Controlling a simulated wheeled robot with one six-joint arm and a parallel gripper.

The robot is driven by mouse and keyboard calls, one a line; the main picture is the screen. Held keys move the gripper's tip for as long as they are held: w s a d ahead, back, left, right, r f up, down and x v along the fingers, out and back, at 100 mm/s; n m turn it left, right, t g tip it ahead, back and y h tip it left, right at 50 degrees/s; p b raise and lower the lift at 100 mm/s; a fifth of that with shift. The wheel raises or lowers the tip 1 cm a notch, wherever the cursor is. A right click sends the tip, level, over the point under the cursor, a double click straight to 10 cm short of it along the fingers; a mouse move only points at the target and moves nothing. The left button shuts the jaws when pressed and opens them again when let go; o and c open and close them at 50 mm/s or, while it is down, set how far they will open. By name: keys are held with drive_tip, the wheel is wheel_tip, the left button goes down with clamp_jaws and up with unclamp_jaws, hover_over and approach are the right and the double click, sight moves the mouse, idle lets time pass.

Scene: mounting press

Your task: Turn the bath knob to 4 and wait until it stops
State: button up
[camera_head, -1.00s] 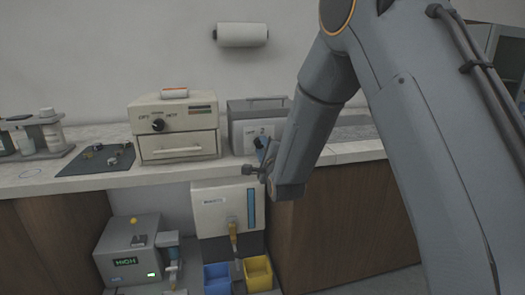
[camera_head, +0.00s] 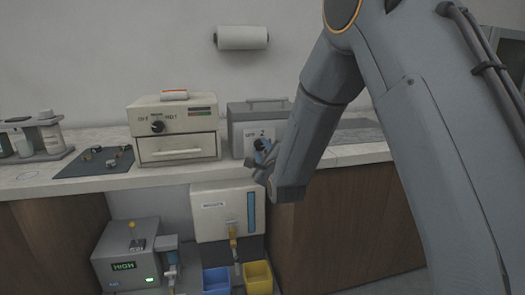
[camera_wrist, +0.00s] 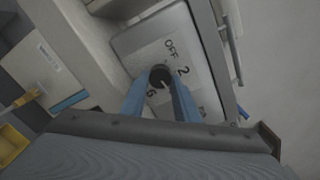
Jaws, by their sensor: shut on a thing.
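The bath is a grey box with a top handle (camera_head: 240,119) on the counter, partly hidden behind my arm in the head view. Its front panel (camera_wrist: 150,40) shows OFF, 2 and other marks in the wrist view; one further mark is too blurred to read. The round dark bath knob (camera_wrist: 160,76) sits between my blue fingertips. My gripper (camera_wrist: 161,88) is shut on the knob; it also shows in the head view (camera_head: 264,158). A pale pointer line shows on the knob, but I cannot tell which mark it meets.
A cream oven-like unit (camera_head: 178,112) with its own dial stands left of the bath. A dark mat (camera_head: 80,170) with small parts lies further left. Below are a white dispenser (camera_head: 222,213), blue (camera_head: 217,281) and yellow (camera_head: 259,278) bins, and a grey machine (camera_head: 125,250) reading HIGH.

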drive_tip(key=shift+f, duration=0.1)
drive_tip(key=o, duration=1.1)
drive_tip(key=v, duration=0.7)
drive_tip(key=shift+s+d, duration=0.15)
drive_tip(key=shift+s, duration=0.25)
